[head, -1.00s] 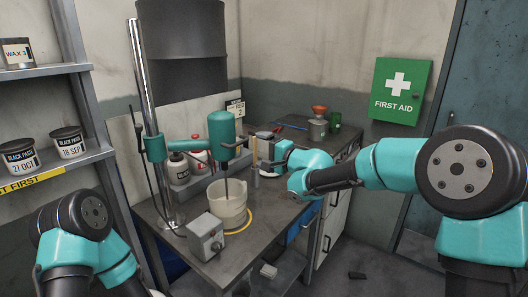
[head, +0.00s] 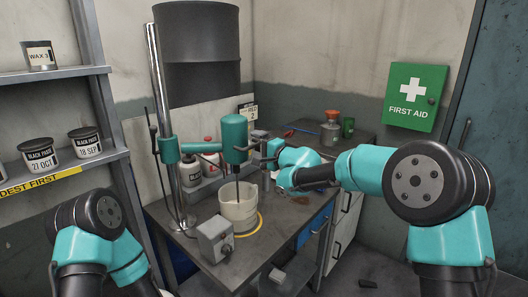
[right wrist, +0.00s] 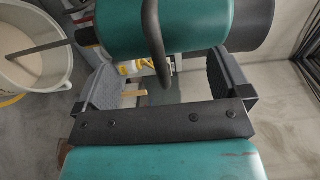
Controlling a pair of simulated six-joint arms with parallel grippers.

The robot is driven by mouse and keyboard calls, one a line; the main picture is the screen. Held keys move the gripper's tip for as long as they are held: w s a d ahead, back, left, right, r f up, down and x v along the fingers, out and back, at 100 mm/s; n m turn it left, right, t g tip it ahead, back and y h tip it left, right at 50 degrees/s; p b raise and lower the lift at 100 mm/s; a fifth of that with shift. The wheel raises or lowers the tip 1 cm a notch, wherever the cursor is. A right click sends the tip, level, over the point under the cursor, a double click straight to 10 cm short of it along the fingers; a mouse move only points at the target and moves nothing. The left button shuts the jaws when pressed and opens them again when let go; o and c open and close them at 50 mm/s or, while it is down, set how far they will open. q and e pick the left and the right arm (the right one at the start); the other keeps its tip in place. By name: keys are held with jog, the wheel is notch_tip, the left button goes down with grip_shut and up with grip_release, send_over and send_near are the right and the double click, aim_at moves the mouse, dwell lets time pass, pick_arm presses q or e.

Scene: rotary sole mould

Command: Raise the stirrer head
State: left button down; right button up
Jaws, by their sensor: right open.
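The stirrer head (head: 235,138) is a teal motor on a clamp arm from a chrome post (head: 165,120). Its shaft hangs down into a cream bucket (head: 238,212). My right gripper (head: 261,151) is at the right side of the head. In the right wrist view, the gripper (right wrist: 165,82) is open, with its two dark fingers well apart. The teal head (right wrist: 165,25) lies across the top there, and its black handle (right wrist: 155,42) reaches down between the fingers, apart from both. My left arm is at the lower left; its gripper is out of view.
A grey control box (head: 215,240) stands in front of the bucket. Bottles (head: 190,172) stand behind the post. An orange-topped can (head: 331,128) and a green cup (head: 348,127) are at the bench's far end. Shelves with tins are at left.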

jog(key=shift+x, duration=1.45)
jog(key=shift+c, duration=0.4)
grip_shut()
jog(key=shift+r, duration=0.1)
